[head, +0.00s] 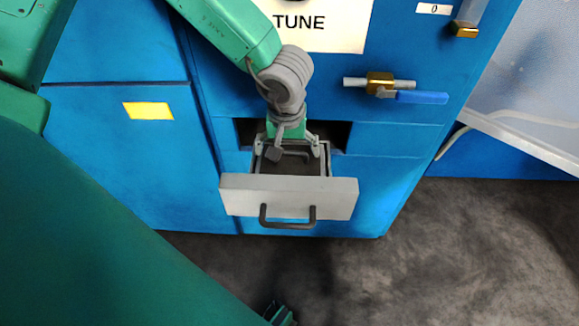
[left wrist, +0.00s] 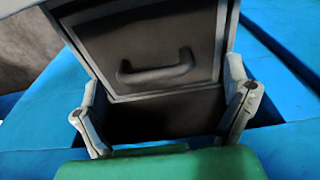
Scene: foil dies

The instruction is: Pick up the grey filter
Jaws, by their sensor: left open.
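The grey filter (head: 288,167) looks like a dark grey flat block with a bar handle on top. It lies inside the pulled-out drawer (head: 289,190). In the left wrist view the filter (left wrist: 150,42) and its handle (left wrist: 155,72) show clearly, framed by the drawer walls. My left gripper (head: 289,148) is over the back part of the drawer. Its fingers are spread wide, one toward each side of the drawer, and nothing is between them on the handle. In the left wrist view the open left gripper (left wrist: 160,85) has its fingers at either side of the drawer.
The drawer comes out of a blue cabinet (head: 180,180) and has a dark front handle (head: 287,222). A valve with a blue lever (head: 421,97) sticks out at the upper right. Dark floor (head: 470,250) is clear at the lower right.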

